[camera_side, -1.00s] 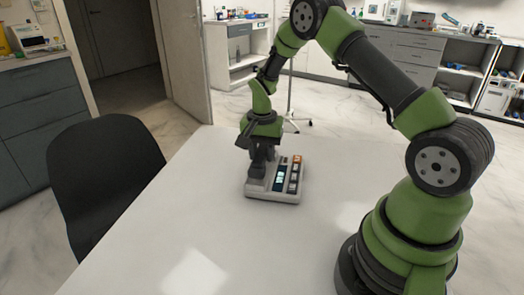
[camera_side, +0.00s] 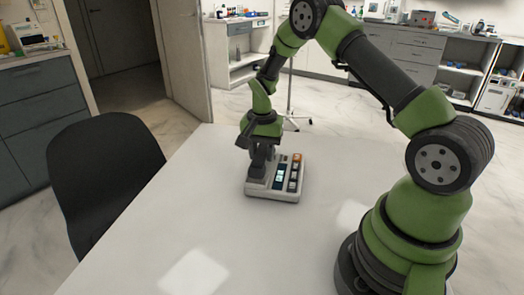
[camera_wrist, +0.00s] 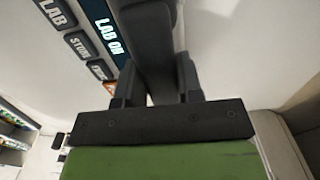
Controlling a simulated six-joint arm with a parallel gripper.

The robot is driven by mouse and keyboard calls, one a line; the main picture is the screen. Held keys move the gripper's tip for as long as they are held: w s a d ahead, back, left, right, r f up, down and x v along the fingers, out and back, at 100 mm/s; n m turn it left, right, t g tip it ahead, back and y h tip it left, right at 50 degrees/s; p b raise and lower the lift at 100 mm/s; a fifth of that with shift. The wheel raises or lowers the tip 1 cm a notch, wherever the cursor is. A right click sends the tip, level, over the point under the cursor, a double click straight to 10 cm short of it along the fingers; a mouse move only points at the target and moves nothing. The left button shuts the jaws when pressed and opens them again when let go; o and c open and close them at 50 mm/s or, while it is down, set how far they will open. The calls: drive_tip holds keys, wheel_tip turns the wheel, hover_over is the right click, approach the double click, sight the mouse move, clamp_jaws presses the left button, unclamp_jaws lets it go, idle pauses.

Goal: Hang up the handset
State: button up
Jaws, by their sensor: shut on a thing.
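The phone base (camera_side: 287,196) is a light grey desk unit with dark keys, one orange key and a lit screen. It stands on the white table. It also shows in the wrist view (camera_wrist: 60,75), where a screen reads "LAB ON". The dark handset (camera_side: 257,170) is at the left side of the base, and it runs up between my fingers in the wrist view (camera_wrist: 148,45). My gripper (camera_side: 262,152) points down over the base's left side, shut on the handset. I cannot tell whether the handset fully rests in its cradle.
The white table (camera_side: 200,215) is bare around the phone. A black chair (camera_side: 105,175) stands at the table's left edge. Cabinets and shelves (camera_side: 410,60) are well behind the table.

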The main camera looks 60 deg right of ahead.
drive_tip(key=shift+f, duration=0.9)
idle(1.2)
drive_tip(key=o, duration=1.4)
drive_tip(key=shift+c, duration=0.2)
drive_tip(key=shift+r, duration=0.1)
drive_tip(key=shift+r, duration=3.45)
